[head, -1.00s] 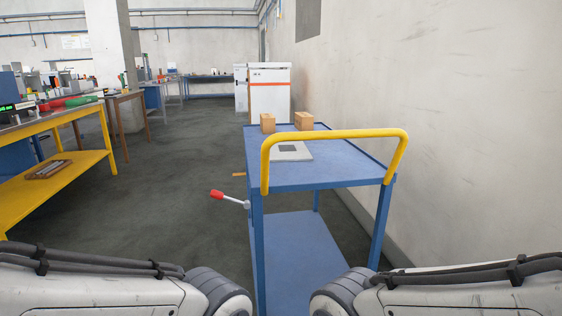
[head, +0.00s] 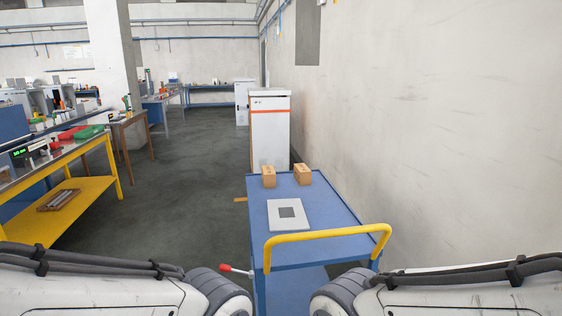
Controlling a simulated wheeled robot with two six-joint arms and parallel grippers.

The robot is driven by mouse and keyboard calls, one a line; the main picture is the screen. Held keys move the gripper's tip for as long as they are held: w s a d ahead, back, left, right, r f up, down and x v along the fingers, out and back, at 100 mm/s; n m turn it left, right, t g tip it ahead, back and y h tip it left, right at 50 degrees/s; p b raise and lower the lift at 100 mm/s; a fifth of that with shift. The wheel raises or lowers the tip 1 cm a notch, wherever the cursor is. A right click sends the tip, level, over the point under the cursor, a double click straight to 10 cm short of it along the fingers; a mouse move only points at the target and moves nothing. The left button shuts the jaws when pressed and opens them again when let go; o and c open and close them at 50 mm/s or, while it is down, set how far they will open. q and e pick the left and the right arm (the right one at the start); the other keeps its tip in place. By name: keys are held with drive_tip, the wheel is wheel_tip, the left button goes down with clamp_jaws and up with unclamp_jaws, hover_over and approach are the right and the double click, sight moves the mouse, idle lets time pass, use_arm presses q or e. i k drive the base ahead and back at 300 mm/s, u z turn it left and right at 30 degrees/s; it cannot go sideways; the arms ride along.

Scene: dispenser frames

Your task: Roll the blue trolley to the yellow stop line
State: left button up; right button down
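The blue trolley (head: 340,253) stands ahead of me, slightly right of centre, along the right wall. Its yellow push handle (head: 328,236) is on the near side. A lever with a red knob (head: 226,268) sticks out from its left side near the front. A short yellow-orange strip (head: 240,199) shows on the floor just left of the trolley; whether it is the stop line and runs on under the trolley is hidden. Both my arms reach in at the bottom corners, but neither gripper is in view.
Two small cardboard boxes (head: 269,176) (head: 303,174) and a grey plate (head: 288,213) lie on the trolley top. A white cabinet (head: 270,140) stands beyond it. A yellow workbench (head: 80,205) is on the left. The floor (head: 190,180) between is clear.

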sight(288, 267)
drive_tip(key=u, duration=1.65)
drive_tip(key=i, duration=0.9)
drive_tip(key=z, duration=2.55)
